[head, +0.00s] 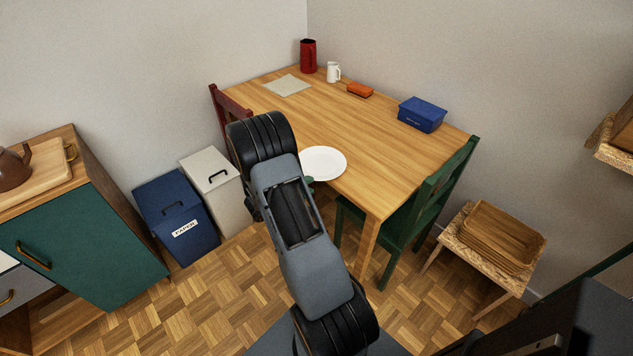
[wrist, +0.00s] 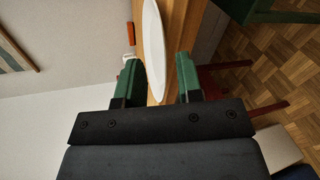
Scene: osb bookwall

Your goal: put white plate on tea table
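The white plate (head: 323,162) lies at the near left edge of the large wooden table (head: 375,165). In the wrist view the plate (wrist: 154,45) shows nearly edge-on. My gripper (wrist: 157,62) has its two green fingers apart, with the plate's near rim between them, closer to the left finger. I cannot tell whether that finger touches it. In the head view my arm hides most of the gripper; only a bit of green shows just below the plate. No table is marked as the tea table, so I cannot tell which piece it is.
On the large table stand a red jug (head: 308,56), a white mug (head: 333,72), an orange item (head: 360,90) and a blue box (head: 422,114). A green chair (head: 428,205) and red chair (head: 231,105) flank it. A low stand (head: 461,242) bears wooden trays (head: 502,238).

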